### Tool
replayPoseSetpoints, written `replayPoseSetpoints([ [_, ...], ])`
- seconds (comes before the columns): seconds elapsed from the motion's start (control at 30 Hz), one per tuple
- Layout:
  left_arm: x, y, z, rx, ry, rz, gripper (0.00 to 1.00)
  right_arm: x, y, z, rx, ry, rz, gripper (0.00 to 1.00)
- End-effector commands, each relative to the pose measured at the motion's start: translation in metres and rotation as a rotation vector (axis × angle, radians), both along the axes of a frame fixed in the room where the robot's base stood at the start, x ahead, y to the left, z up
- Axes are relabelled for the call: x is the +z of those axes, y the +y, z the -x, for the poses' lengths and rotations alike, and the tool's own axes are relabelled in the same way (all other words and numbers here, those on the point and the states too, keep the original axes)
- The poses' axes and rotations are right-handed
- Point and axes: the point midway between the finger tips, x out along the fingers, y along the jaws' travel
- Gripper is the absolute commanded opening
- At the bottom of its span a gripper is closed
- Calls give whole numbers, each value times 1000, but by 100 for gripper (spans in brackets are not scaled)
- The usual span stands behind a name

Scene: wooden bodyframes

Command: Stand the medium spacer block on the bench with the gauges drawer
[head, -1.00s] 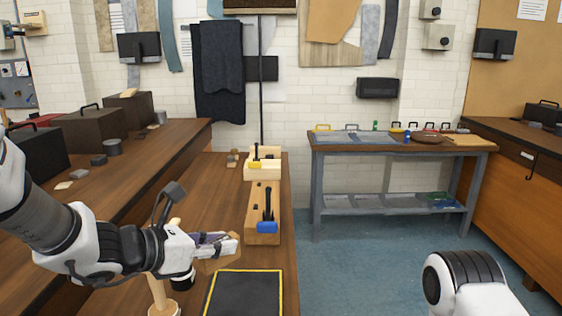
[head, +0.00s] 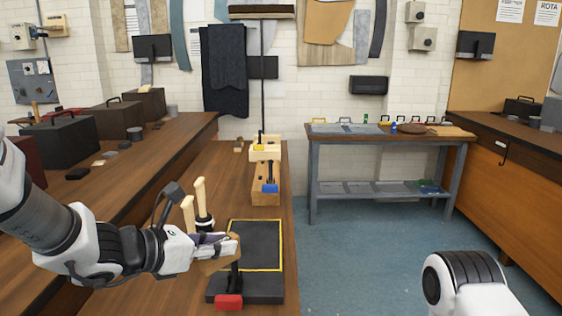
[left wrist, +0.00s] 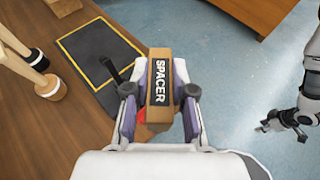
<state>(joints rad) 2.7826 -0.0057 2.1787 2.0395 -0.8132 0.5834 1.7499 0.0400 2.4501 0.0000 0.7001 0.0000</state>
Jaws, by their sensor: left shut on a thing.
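My left gripper (head: 226,244) is shut on a tan wooden spacer block (head: 213,267), held above the front of the middle bench. In the left wrist view the block (left wrist: 159,86) shows a dark label reading SPACER between the two fingers. Its size relative to other spacers cannot be told. My right gripper (left wrist: 283,125) shows small at the right of the left wrist view, over the blue floor; its jaws are unclear. A wooden bench (head: 535,190) at the right has a small dark handle and label on its front; the label is unreadable, so I cannot identify the gauges drawer.
Dark boxes stand on the left bench. A grey metal table (head: 312,180) stands behind open blue floor (head: 370,260).

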Motion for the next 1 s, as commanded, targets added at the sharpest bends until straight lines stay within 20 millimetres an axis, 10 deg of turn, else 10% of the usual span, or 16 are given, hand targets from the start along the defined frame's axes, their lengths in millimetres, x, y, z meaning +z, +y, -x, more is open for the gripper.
replayPoseSetpoints([
  [1.0,-250,82,88,-163,4,3,0,0,0,0,0,0,0,40],
])
